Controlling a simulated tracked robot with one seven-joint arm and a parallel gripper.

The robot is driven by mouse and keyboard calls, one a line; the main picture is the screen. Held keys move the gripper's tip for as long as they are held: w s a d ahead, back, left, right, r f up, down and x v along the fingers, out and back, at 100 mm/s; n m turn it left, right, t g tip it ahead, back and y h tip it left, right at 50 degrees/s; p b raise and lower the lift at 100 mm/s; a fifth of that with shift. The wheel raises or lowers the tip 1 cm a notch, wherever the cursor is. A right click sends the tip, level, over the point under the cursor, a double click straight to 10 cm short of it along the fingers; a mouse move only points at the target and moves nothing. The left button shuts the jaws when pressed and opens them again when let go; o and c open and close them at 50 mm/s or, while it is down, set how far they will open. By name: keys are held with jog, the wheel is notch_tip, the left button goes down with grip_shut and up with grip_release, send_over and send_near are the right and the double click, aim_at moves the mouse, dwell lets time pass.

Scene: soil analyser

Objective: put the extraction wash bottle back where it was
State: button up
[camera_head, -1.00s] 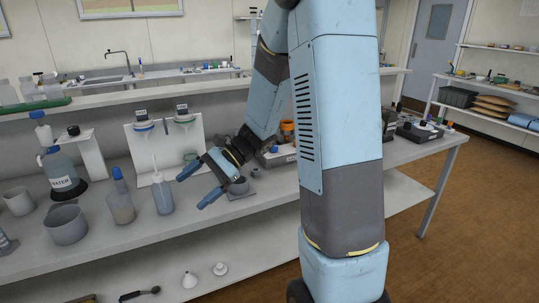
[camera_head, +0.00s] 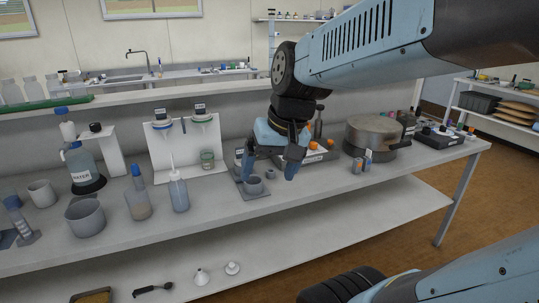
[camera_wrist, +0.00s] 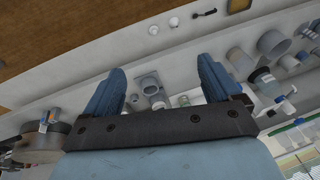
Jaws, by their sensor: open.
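The wash bottle (camera_head: 178,194), blue-grey with a thin white upright nozzle, stands on the bench left of my gripper. No label on it can be read. My gripper (camera_head: 268,168) points down, open, with nothing visible between its fingers. It is above and behind a small grey cup on a square base (camera_head: 254,187), well to the right of the wash bottle. In the wrist view the open fingers (camera_wrist: 161,75) frame the grey base and cup (camera_wrist: 149,86). Bottles show there beyond the right finger, but I cannot surely tell which is the wash bottle.
A blue-capped bottle (camera_head: 138,204) stands close left of the wash bottle. A grey beaker (camera_head: 85,216) and a water bottle (camera_head: 81,167) are further left. A white funnel stand (camera_head: 187,148) is behind. A round metal pot (camera_head: 377,136) is to the right. The front bench strip is clear.

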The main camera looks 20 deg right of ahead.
jog(key=s+d+r+t+h, duration=0.1)
jog(key=s+d+r+n+t, duration=0.1)
jog(key=r, duration=0.1)
jog(key=shift+s+d+r+h, duration=0.1)
jog(key=shift+s+d+h, duration=0.05)
jog(key=shift+d+h, duration=0.2)
